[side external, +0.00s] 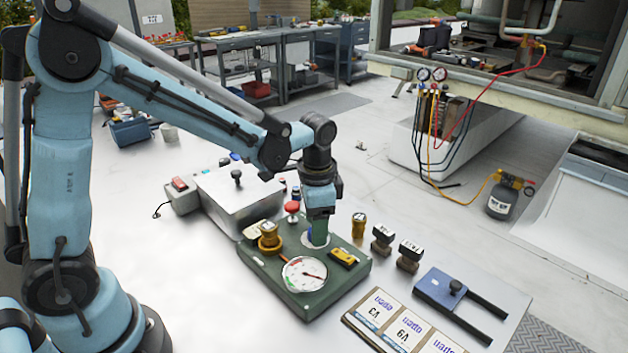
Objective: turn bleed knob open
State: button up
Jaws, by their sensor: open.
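A green panel block (345,285) lies on the white worktop. It carries a round gauge (304,274), a brass knob (268,238), a yellow fitting (344,257) and a pale round plate (309,246). A red mushroom-shaped knob (292,207) stands at its back edge. My gripper (319,238) points straight down over the pale plate, behind the gauge. It is open. Its fingers are too small to make out singly, and they hide whatever sits at the plate's middle. I cannot tell which part is the bleed knob, or whether my gripper touches it.
A grey-white box (232,200) stands left behind the panel. A brass cylinder (358,226) and two dark-handled stamps (382,239) stand to its right. Labelled cards (404,325) and a blue block with dark rails (446,290) lie at front right. The worktop front left is clear.

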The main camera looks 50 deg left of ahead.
notch_tip(320, 180, up, 11)
jog(key=shift+s+d, duration=0.15)
jog(key=shift+d, duration=0.05)
dwell(0.3)
jog(key=shift+r, duration=0.1)
jog(key=s+a+n+t, duration=0.1)
jog(key=s+n+t, duration=0.1)
jog(key=s+a+f+n+t, duration=0.1)
jog(key=s+t, duration=0.1)
jog(key=s, duration=0.1)
jog(key=s+a+n+t, duration=0.1)
jog(key=s+n, duration=0.1)
jog(key=s, duration=0.1)
jog(key=shift+s+f+n+t, duration=0.2)
jog(key=shift+f+n+t, duration=0.1)
jog(key=shift+f+t, duration=0.1)
jog(key=shift+s+a+f+n+t, duration=0.15)
jog(key=shift+s+f+n+t, duration=0.35)
jog(key=shift+s+t, duration=0.1)
